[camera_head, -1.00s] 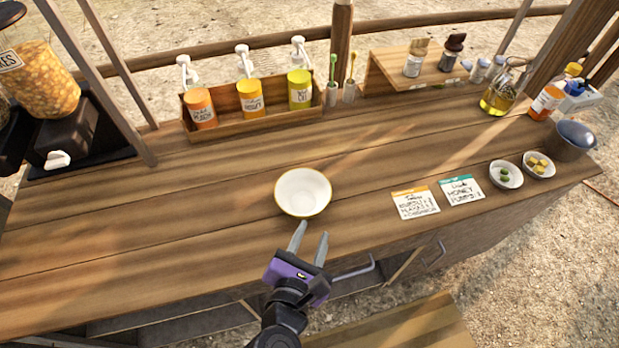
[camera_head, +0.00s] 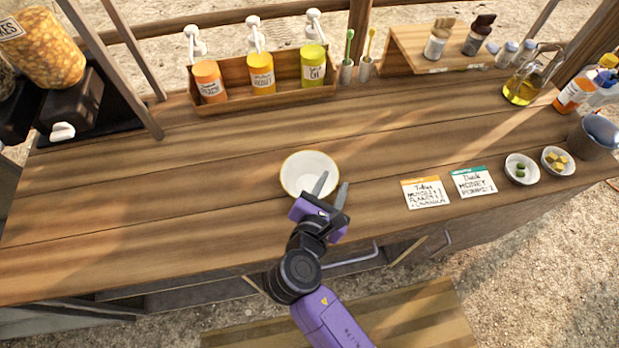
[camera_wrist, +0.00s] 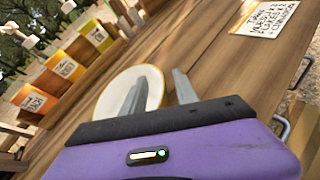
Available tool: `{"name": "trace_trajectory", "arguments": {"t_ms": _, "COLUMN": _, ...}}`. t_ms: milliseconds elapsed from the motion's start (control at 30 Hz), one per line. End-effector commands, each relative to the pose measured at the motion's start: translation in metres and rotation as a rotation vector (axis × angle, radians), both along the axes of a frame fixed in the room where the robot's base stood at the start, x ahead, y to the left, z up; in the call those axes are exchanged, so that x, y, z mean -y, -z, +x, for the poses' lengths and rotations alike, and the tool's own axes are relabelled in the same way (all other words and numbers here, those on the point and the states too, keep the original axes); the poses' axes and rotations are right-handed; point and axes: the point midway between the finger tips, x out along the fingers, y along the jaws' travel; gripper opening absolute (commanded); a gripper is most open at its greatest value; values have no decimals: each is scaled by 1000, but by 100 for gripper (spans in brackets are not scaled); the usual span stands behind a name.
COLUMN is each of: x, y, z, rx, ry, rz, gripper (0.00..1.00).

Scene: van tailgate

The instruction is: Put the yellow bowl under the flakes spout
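The yellow bowl, white inside with a thin yellow rim (camera_head: 300,172), stands upright on the wooden counter near the middle. It also shows in the wrist view (camera_wrist: 117,92), partly hidden behind a finger. My gripper (camera_head: 332,186) is open and empty, at the bowl's right front side. One finger overlaps the bowl in the picture and the other is to its right; I cannot tell whether they touch it. The flakes dispenser (camera_head: 45,48) stands at the far left on a dark base, with a white spout or lever (camera_head: 62,131) low at its front.
A wooden rack (camera_head: 262,90) with several pump bottles stands at the back. Two cards (camera_head: 425,193) and two small dishes (camera_head: 521,169) lie to the right. The counter between bowl and dispenser is clear. A slanted post (camera_head: 125,75) stands beside the dispenser.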

Motion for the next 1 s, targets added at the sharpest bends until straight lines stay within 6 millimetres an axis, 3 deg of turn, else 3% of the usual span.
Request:
{"name": "trace_trajectory", "arguments": {"t_ms": 300, "x": 2, "y": 3, "z": 6, "rx": 0, "ry": 0, "rz": 1, "gripper": 36}}
{"name": "trace_trajectory", "arguments": {"t_ms": 500, "x": 2, "y": 3, "z": 6, "rx": -1, "ry": 0, "rz": 1, "gripper": 0}}
{"name": "trace_trajectory", "arguments": {"t_ms": 1000, "x": 2, "y": -2, "z": 6, "rx": 1, "ry": 0, "rz": 3, "gripper": 0}}
